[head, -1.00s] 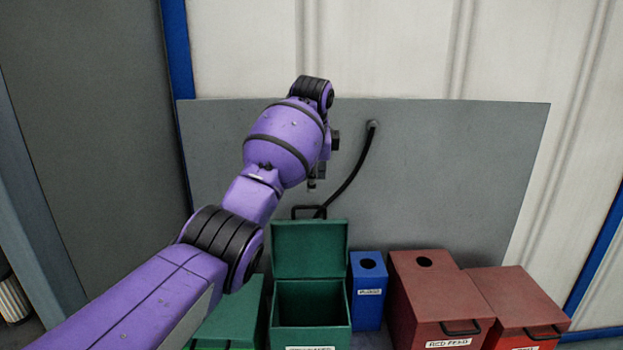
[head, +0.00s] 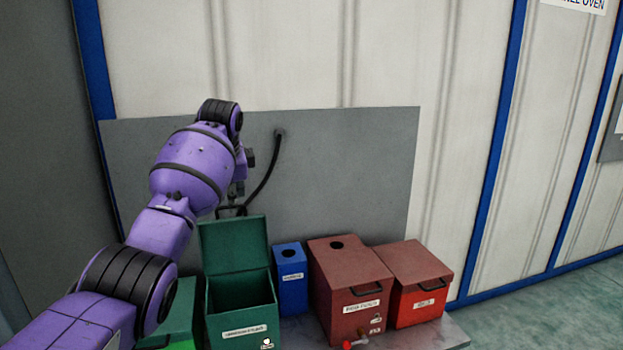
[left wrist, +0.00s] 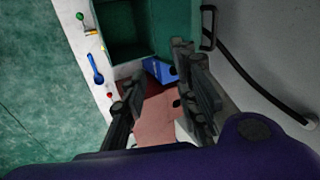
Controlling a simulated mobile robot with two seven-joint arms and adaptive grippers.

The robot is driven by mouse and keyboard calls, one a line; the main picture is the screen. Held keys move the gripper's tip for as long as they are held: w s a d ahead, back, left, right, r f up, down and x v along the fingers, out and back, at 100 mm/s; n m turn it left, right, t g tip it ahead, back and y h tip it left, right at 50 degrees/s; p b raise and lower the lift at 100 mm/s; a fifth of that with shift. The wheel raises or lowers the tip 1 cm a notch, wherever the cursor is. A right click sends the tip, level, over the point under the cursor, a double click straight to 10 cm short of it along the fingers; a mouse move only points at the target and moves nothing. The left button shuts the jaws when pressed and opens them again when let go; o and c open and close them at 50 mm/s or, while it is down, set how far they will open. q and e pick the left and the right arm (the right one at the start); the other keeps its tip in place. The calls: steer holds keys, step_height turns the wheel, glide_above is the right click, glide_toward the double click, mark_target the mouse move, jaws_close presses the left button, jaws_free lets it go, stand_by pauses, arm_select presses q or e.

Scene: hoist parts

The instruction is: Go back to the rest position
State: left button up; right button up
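My left gripper (head: 236,192) is at the end of the purple left arm, above and behind the open green box (head: 240,290); the arm hides much of it in the head view. In the left wrist view the left gripper (left wrist: 160,66) shows its dark fingers spread apart with nothing between them. The green box's open inside (left wrist: 122,28) and the blue box (left wrist: 159,70) lie beyond the fingers. My right gripper is in neither view.
A blue box (head: 290,266), a large dark red box (head: 347,285) and a smaller red box (head: 415,283) stand right of the green one. A black hose (head: 264,175) hangs on the grey panel (head: 345,170). Small parts, including a blue one (left wrist: 95,68), lie along the bench edge.

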arm_select(q)
steer(key=w+d+r+n+t, duration=0.3)
steer(key=w+r+t, duration=0.2)
steer(key=w+r, duration=0.1)
steer(key=s+d+f+n+t+h+p, duration=0.1)
steer(key=s+f+n, duration=0.1)
steer(key=s+f, duration=0.5)
steer(key=s+d+f+n+t+h+p, duration=0.1)
steer(key=s+f, duration=0.2)
steer(key=f, duration=0.8)
steer(key=s+d+f+n+t+h, duration=0.1)
steer(key=s+f+n+t, duration=0.1)
steer(key=s+f, duration=0.55)
steer(key=s+a+f+n+g+p, duration=0.1)
steer(key=s+f, duration=0.7)
steer(key=s, duration=0.8)
steer(key=s+a+f+n+g+y+p, duration=0.1)
steer(key=s+a+f+n+g, duration=0.1)
steer(key=s+f, duration=0.7)
steer(key=s+a+f+n+g+p, duration=0.1)
steer(key=s+f, duration=0.7)
steer(key=s, duration=1.6)
steer(key=shift+a+f+n+g, duration=0.15)
steer(key=shift+a+n+g, duration=0.55)
steer(key=shift+a+g, duration=0.15)
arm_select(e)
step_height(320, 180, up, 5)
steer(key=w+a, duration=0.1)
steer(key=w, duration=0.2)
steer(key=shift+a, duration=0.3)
